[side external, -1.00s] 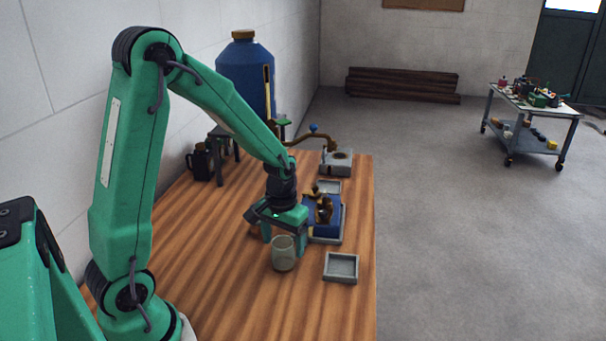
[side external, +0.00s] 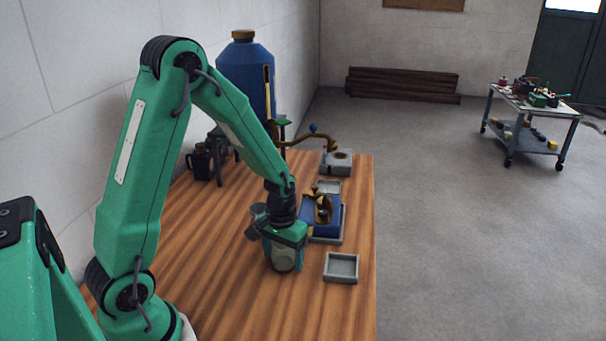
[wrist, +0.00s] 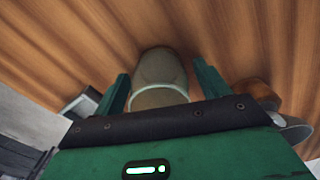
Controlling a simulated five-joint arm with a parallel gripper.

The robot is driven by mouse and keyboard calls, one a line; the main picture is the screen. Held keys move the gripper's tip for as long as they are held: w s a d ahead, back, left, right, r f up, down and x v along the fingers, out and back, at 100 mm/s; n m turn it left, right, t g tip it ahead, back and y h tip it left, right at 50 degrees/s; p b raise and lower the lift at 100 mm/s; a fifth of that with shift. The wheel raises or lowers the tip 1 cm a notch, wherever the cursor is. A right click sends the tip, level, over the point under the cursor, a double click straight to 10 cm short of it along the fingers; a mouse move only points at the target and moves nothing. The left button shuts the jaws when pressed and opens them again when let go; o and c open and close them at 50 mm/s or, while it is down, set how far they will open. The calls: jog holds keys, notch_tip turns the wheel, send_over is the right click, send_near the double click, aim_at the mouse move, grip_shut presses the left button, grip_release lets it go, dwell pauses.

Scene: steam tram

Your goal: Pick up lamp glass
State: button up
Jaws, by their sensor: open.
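The lamp glass (side external: 284,260) is a pale, translucent cylinder standing on the wooden table (side external: 215,285). In the side view its upper part is hidden by my gripper (side external: 285,262). My gripper points down over it, with a green finger on either side of the glass. In the wrist view the lamp glass (wrist: 158,80) shows between the two open fingers of my gripper (wrist: 160,88). A gap shows on both sides there, so the fingers do not appear to press on it.
A shallow grey tray (side external: 341,268) sits just right of the gripper. A blue block with brass parts (side external: 322,212) in a grey tray stands behind it. A blue tank (side external: 246,80), a dark mug (side external: 200,162) and a grey block (side external: 337,163) are farther back. The front table is clear.

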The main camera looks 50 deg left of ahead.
jog(key=c, duration=1.1)
jog(key=shift+r, duration=0.1)
jog(key=shift+r, duration=0.65)
notch_tip(320, 180, up, 3)
jog(key=s+d+r, duration=0.1)
jog(key=d+r, duration=0.1)
jog(key=d, duration=0.1)
jog(key=s+d+r, duration=0.1)
jog(key=d+r, duration=0.1)
jog(key=d, duration=0.2)
jog(key=s+d+r, duration=0.1)
jog(key=d+r, duration=0.1)
jog(key=d, duration=0.2)
jog(key=shift+s+r, duration=0.25)
jog(key=shift+s, duration=0.15)
